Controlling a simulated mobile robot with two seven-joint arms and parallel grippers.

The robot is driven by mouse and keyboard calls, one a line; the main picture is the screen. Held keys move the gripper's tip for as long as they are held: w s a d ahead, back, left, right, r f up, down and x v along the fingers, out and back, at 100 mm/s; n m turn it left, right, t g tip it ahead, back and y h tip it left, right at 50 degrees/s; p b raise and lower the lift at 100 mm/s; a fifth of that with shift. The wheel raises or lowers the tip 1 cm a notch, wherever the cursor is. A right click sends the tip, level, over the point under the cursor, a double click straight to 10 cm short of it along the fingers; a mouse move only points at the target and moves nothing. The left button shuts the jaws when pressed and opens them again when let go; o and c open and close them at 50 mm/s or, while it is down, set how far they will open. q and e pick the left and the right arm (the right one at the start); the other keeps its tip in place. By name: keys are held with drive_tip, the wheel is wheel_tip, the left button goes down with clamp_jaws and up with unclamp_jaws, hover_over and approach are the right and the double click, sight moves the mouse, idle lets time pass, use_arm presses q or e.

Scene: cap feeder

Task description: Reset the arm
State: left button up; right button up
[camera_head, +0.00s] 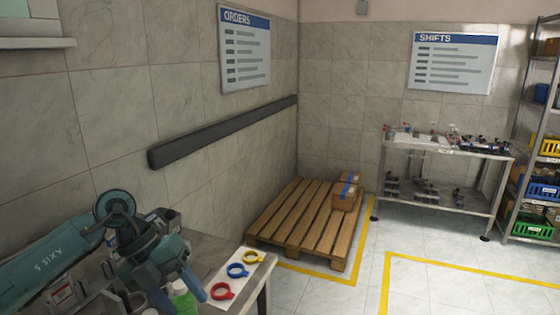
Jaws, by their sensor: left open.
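My left arm comes in from the left over a work table, and my left gripper (182,297) points down and toward the viewer above its top. Its fingers are apart. A green object (183,299) shows beneath and between the fingers; whether they touch it I cannot tell. My right gripper is not in view.
A white sheet (228,284) on the table (208,250) bears a yellow ring (249,257), a blue ring (237,271) and a red ring (222,291). Dark devices crowd beside my arm. Beyond are a pallet (300,220) with boxes, a metal table (450,154) and shelves.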

use_arm(q)
drive_tip(key=s+d+n+t+h+b, duration=0.1)
drive_tip(key=s+d+n+t+h, duration=0.15)
drive_tip(key=d+h, duration=0.5)
drive_tip(key=s+d+n+t+h+b, duration=0.1)
drive_tip(key=s+d+n+t+h, duration=0.2)
drive_tip(key=d+h, duration=0.5)
drive_tip(key=a+f+n+t+y+b, duration=0.1)
drive_tip(key=a+f+n+t+y, duration=0.45)
drive_tip(key=n, duration=0.55)
drive_tip(key=a+f+n+t+y, duration=0.3)
drive_tip(key=f+n+t+y, duration=0.45)
drive_tip(key=f+n, duration=0.2)
drive_tip(key=s+a+f+n+g+y, duration=0.2)
drive_tip(key=s+f+n+g, duration=0.1)
drive_tip(key=s+f, duration=0.3)
drive_tip(key=s+a+f+n+g+y, duration=0.1)
drive_tip(key=s+f+n+g+y, duration=0.2)
drive_tip(key=s+f, duration=0.3)
drive_tip(key=shift+s+a+f+g+b, duration=0.15)
drive_tip(key=shift+a+f+g+b, duration=0.25)
drive_tip(key=shift+f, duration=0.3)
